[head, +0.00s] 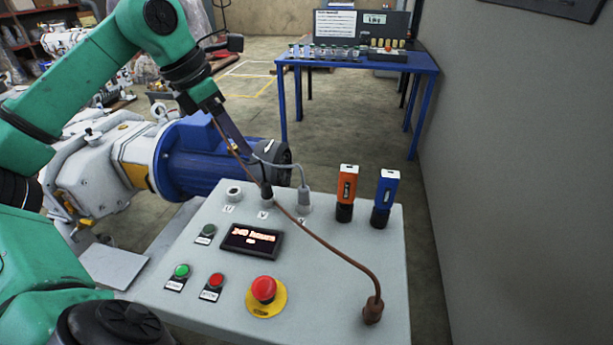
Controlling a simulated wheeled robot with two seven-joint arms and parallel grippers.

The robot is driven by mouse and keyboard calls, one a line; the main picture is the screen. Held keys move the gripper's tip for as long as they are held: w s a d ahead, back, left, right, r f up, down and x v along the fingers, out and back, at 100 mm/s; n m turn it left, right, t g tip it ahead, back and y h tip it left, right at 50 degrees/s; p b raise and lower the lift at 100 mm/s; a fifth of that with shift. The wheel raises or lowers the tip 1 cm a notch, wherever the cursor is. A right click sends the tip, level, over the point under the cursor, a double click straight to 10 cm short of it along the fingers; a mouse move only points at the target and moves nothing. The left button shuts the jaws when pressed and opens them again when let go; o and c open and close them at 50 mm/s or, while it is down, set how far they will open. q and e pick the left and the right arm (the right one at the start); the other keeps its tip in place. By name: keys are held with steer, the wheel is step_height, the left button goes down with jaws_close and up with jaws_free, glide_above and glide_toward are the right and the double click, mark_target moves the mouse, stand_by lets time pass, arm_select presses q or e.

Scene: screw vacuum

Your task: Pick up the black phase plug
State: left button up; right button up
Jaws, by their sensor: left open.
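A small black plug (266,191) stands upright at the middle socket, labelled V, on the grey control panel (330,270). Cables cross close to it and partly hide it. My left gripper (244,150) reaches down from the upper left, above and behind the plug. It is open and apart from the plug, though its fingers are dark and hard to make out. A grey plug (304,201) with a grey cable stands at the socket to the right. A brown plug (372,311) with a long brown cable stands at the panel's front right. My right gripper is out of view.
Orange (346,193) and blue (385,198) handheld devices stand at the panel's right. A red emergency button (264,289), smaller buttons and a display (252,241) sit in front. A blue motor (192,160) lies behind. A blue table (360,62) stands far back.

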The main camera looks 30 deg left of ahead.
arm_select(q)
steer(key=b, duration=0.1)
glide_above(265, 181)
steer(key=s+a, duration=0.2)
steer(key=s, duration=0.1)
step_height(265, 181, down, 7)
steer(key=x, duration=0.4)
steer(key=d+x, duration=0.1)
steer(key=x, duration=0.1)
steer(key=shift+w+d+p, duration=0.1)
steer(key=shift+w+p, duration=0.2)
steer(key=shift+w, duration=0.05)
steer(key=shift+w+f, duration=0.1)
steer(key=shift+f, duration=0.1)
jaws_close()
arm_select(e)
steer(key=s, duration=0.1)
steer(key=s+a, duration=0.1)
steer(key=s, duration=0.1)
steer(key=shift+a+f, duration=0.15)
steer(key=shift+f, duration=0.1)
